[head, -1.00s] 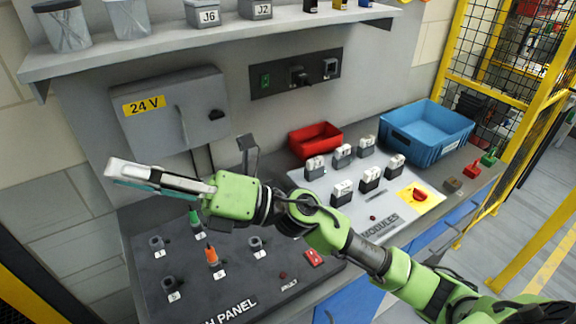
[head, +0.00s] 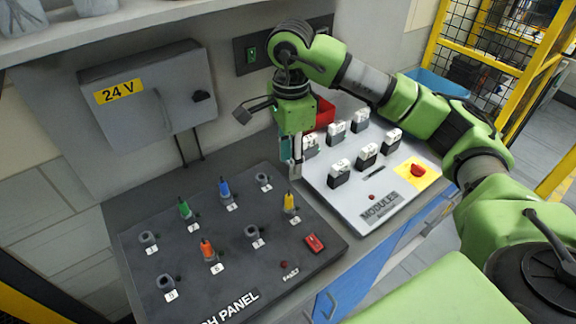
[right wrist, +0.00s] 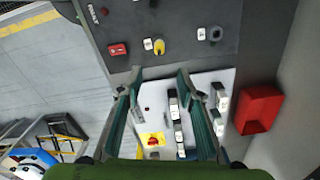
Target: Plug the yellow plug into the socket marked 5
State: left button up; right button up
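The yellow plug (head: 289,203) stands upright in a socket at the right end of the front row of the dark patch panel (head: 225,262). It also shows in the right wrist view (right wrist: 159,46). The front-left socket (head: 166,283) is empty; its small label (head: 171,296) looks like a 5. My right gripper (head: 293,172) points down just behind the yellow plug, near the panel's edge. In the right wrist view its fingers (right wrist: 160,74) are apart with nothing between them. My left gripper is not in view.
Green (head: 185,209), blue (head: 225,188) and orange (head: 208,250) plugs stand in other sockets. A red button (head: 315,243) lies at the panel's right. The white modules board (head: 350,205) with several blocks adjoins it. A grey 24 V cabinet (head: 150,95) hangs behind.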

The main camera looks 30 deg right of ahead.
aim_at(290, 195)
notch_tip(290, 195, down, 12)
jog(key=p, duration=0.4)
jog(key=shift+s+a+f, duration=0.1)
jog(key=shift+f+p, duration=0.3)
jog(key=shift+f, duration=0.4)
grip_shut()
jog(key=shift+r, duration=0.25)
jog(key=shift+r, duration=0.65)
jog(key=shift+r+p, duration=0.35)
jog(key=shift+p, duration=0.05)
jog(key=shift+r, duration=0.4)
